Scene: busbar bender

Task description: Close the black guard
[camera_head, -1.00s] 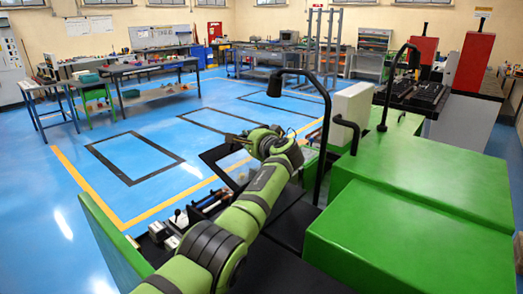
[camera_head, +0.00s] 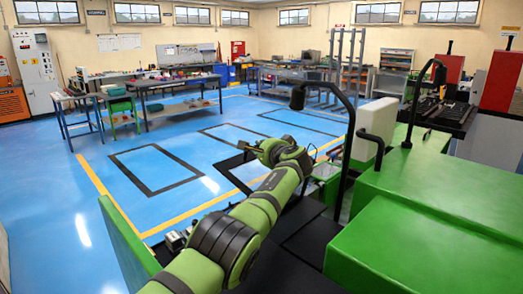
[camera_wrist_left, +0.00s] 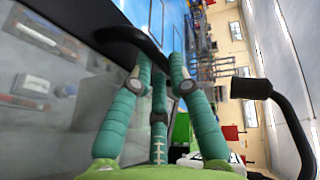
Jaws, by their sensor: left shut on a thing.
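The black guard (camera_head: 231,163) shows in the head view just left of and below my left gripper, partly hidden behind my arm. In the left wrist view, its clear panel (camera_wrist_left: 40,85) fills the left side, with a black frame and a dark curved handle (camera_wrist_left: 138,38) along the top. My left gripper (camera_head: 246,147) reaches over the machine from the front. In the left wrist view, the green fingers of my left gripper (camera_wrist_left: 160,68) are closed around the handle. The fingertips are partly hidden by it. My right gripper is out of view.
The green machine body (camera_head: 440,200) stands to the right. A thin black curved post with a lamp-like head (camera_head: 298,97) rises close to the right of my forearm. Blue floor with black rectangles (camera_head: 155,170) lies open beyond. Work tables (camera_head: 180,85) stand farther back.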

